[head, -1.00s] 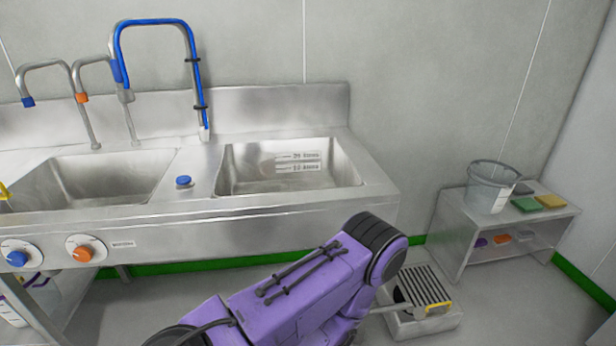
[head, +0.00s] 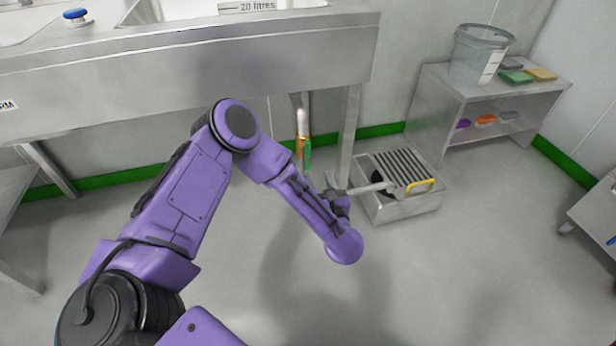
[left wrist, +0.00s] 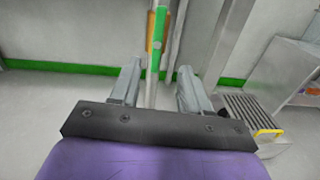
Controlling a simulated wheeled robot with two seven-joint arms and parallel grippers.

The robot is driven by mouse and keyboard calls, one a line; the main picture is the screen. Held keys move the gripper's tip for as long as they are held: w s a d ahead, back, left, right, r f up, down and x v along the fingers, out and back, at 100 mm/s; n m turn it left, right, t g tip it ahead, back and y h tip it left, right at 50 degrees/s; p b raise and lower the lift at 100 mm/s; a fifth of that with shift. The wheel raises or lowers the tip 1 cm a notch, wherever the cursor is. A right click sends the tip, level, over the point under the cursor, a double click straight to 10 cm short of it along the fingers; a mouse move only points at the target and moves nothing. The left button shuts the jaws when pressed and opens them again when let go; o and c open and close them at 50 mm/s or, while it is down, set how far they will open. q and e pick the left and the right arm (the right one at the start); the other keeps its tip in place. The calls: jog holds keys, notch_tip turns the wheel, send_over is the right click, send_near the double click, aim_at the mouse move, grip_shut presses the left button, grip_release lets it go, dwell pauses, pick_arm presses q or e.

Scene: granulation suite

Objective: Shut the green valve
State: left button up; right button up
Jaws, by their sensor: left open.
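The green valve lever (head: 307,153) hangs beside the vertical drain pipe under the sink, in line with it, next to a brass-coloured valve body (head: 301,146). In the left wrist view the lever (left wrist: 153,60) shows between and beyond the fingertips, with no visible contact. My left gripper (head: 331,183) is open and empty, low under the sink's front, to the lower right of the lever. Its two spread fingers (left wrist: 160,66) point toward the pipe in the wrist view. My right gripper is not in view.
A floor box with a grating and yellow handle (head: 424,186) stands right of the gripper. A sink leg (head: 348,135) is close beside the pipe. The steel sink front (head: 200,85) overhangs. A shelf (head: 455,85) with a bucket (head: 478,55) is at right. The front floor is clear.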

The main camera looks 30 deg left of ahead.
aim_at(308, 157)
pick_arm(q)
jog(key=shift+n, duration=0.5)
jog(key=b+x, duration=0.2)
jog(key=x, duration=0.8)
jog(key=shift+w+a+r, duration=0.1)
jog(key=shift+a, duration=0.35)
grip_shut()
